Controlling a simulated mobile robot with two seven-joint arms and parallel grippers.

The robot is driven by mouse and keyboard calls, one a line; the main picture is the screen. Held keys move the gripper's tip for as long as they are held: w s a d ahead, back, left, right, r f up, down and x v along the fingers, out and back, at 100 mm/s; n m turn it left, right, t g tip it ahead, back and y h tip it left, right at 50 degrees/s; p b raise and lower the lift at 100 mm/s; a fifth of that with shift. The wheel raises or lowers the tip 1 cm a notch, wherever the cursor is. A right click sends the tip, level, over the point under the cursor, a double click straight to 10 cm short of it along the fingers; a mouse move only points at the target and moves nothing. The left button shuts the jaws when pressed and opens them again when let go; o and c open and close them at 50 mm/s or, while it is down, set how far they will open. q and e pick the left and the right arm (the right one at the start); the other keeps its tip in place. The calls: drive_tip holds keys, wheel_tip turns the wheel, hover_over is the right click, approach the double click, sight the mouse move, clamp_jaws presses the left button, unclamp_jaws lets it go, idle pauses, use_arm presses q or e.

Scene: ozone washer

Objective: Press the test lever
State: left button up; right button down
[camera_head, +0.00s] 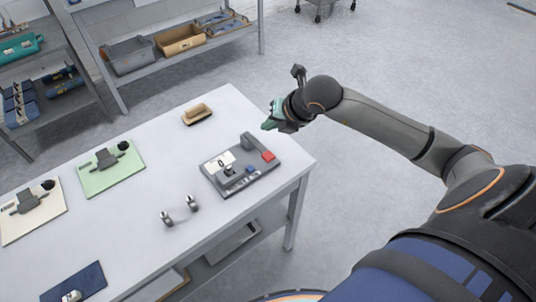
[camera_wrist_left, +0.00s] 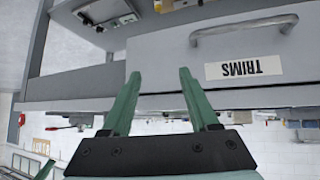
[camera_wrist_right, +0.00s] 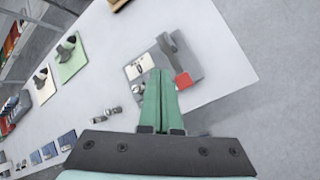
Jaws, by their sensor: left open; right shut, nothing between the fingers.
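A grey test fixture (camera_head: 243,167) lies near the right end of the white table. I take this red part for the test lever. My right gripper (camera_head: 268,126) is shut and empty, above and behind the fixture, apart from it; its fingers hide part of the fixture in the right wrist view. My left gripper (camera_wrist_left: 157,74) is open and empty, outside the head view.
The white table (camera_head: 140,225) also holds a green board (camera_head: 110,170), a cream board (camera_head: 32,212), a tan block (camera_head: 197,114), two small metal parts and a blue mat. The left wrist view shows a drawer labelled TRIMS (camera_wrist_left: 215,50). Open floor lies right of the table.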

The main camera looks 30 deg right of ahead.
drive_tip(key=b, duration=0.5)
hover_over(268, 157)
wheel_tip(268, 157, down, 8)
drive_tip(key=shift+s+d+r, duration=0.1)
drive_tip(key=shift+d, duration=0.05)
drive_tip(key=shift+f, duration=0.35)
drive_tip(key=shift+b, duration=0.3)
idle(1.0)
drive_tip(key=shift+f+b, duration=0.4)
drive_tip(key=shift+b, duration=0.1)
drive_tip(key=shift+s+f+b, duration=0.1)
drive_tip(key=shift+f+b, duration=1.35)
drive_tip(key=shift+f, duration=0.15)
idle(1.2)
drive_tip(key=shift+r, duration=0.15)
idle(0.4)
drive_tip(key=shift+r+p, duration=1.1)
drive_tip(key=shift+r, duration=0.8)
drive_tip(key=shift+r+p, duration=1.55)
drive_tip(key=shift+r, duration=0.95)
